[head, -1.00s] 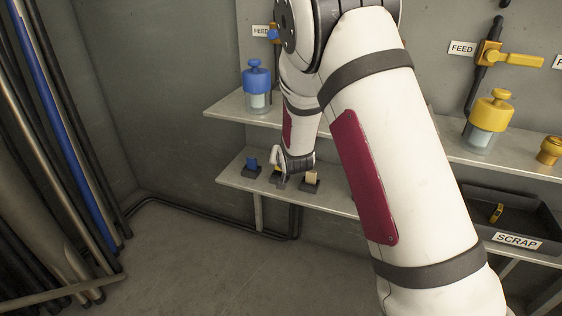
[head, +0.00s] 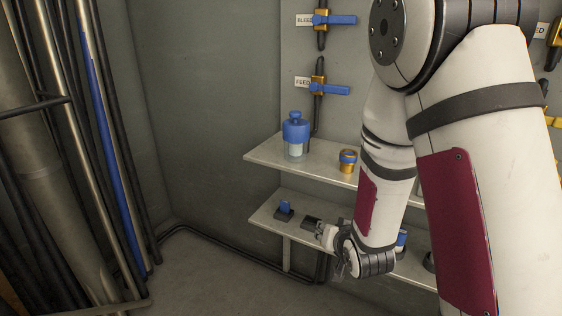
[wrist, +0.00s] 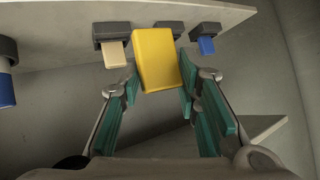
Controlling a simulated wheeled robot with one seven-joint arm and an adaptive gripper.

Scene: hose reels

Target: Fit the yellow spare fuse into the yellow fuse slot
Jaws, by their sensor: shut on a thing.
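A yellow fuse (wrist: 157,58) is held between the green-padded fingers of my gripper (wrist: 158,82) in the wrist view. In the head view my gripper (head: 330,240) is at the front edge of the lower shelf, and I cannot make out the fuse there. A dark holder (head: 312,221) on that shelf looks empty; in the wrist view a dark holder (wrist: 168,27) shows behind the yellow fuse, partly hidden. I cannot identify the yellow fuse slot in either view.
A blue fuse (head: 285,206) stands in its holder on the lower shelf (head: 262,219). A cream fuse (wrist: 115,54) sits in another holder. The upper shelf (head: 262,156) carries a blue-capped jar (head: 295,133) and a brass-and-blue fitting (head: 348,160). Pipes (head: 110,150) stand at the left.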

